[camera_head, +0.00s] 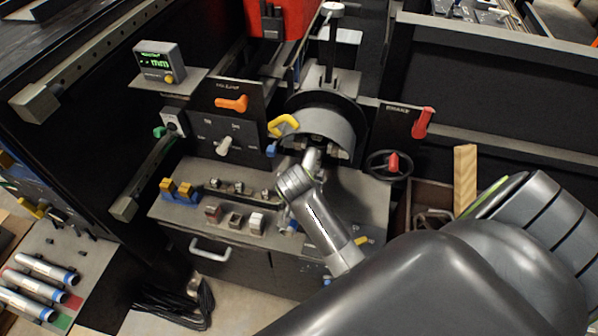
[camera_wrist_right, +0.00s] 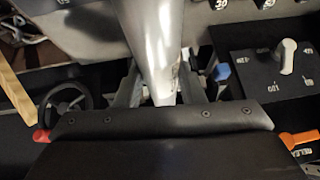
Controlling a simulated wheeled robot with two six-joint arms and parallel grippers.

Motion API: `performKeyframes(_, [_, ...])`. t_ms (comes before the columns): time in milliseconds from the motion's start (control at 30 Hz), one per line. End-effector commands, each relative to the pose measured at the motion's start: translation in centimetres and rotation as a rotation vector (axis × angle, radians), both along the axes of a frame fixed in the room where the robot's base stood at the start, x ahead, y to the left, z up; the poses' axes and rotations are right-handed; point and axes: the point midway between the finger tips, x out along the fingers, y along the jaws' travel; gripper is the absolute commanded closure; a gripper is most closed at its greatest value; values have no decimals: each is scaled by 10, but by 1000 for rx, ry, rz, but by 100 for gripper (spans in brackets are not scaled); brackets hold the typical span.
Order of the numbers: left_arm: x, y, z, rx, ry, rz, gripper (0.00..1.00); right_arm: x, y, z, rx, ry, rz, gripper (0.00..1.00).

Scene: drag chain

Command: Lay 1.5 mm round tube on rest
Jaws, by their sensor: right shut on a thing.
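My right gripper (camera_wrist_right: 163,88) is low over the bench in front of the round drum. In the right wrist view its two fingers are on either side of a silver round piece (camera_wrist_right: 152,38), and it is shut on that piece. Whether the piece is the 1.5 mm tube I cannot tell. In the head view the silver wrist of my right arm hides most of the grip. Several silver tubes with blue bands (camera_head: 45,267) lie on the side table at lower left. I cannot tell which part is the rest. My left gripper is not in view.
A yellow-and-blue block (camera_head: 180,190) and small metal blocks (camera_head: 235,220) stand on the bench. Around the drum (camera_head: 322,128) are an orange handle (camera_head: 232,102), a red brake handle (camera_head: 423,122) and a handwheel (camera_head: 388,166). A wooden bar (camera_head: 465,178) stands at right.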

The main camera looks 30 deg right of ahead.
Motion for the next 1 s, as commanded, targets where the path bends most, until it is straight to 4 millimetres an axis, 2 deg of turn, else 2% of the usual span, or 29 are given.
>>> performKeyframes(700, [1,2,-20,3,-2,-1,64,34,-37,-28,-3,-2,1,100])
performKeyframes(1000, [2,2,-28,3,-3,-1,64,33,-36,-50,-1,-1,0,100])
